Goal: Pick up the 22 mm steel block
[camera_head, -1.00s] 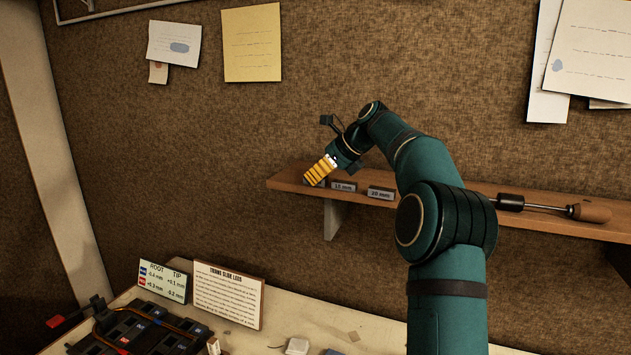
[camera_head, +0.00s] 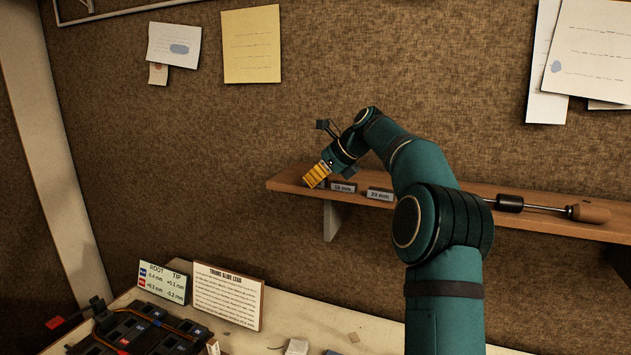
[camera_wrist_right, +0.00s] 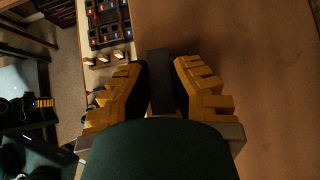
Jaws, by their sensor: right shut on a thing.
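My right gripper (camera_head: 316,175), with yellow ribbed fingers, is at the left end of the wall shelf in the head view. In the right wrist view its fingers (camera_wrist_right: 160,92) are shut on a dark steel block (camera_wrist_right: 160,66), which sticks out between them. No size label shows on the held block. Two grey blocks stand to the right of the gripper: one whose label looks like 18 mm (camera_head: 343,187) and one marked 20 mm (camera_head: 380,194). A small yellow part at the left of the wrist view may be my left gripper (camera_wrist_right: 41,102); its state is unclear.
The wooden shelf (camera_head: 295,185) runs along the wall, with a wooden-handled tool (camera_head: 588,212) at its right. Below, the bench (camera_head: 325,325) holds a black tray (camera_head: 140,330), a label card (camera_head: 163,281) and a text card (camera_head: 228,295). Papers hang on the wall.

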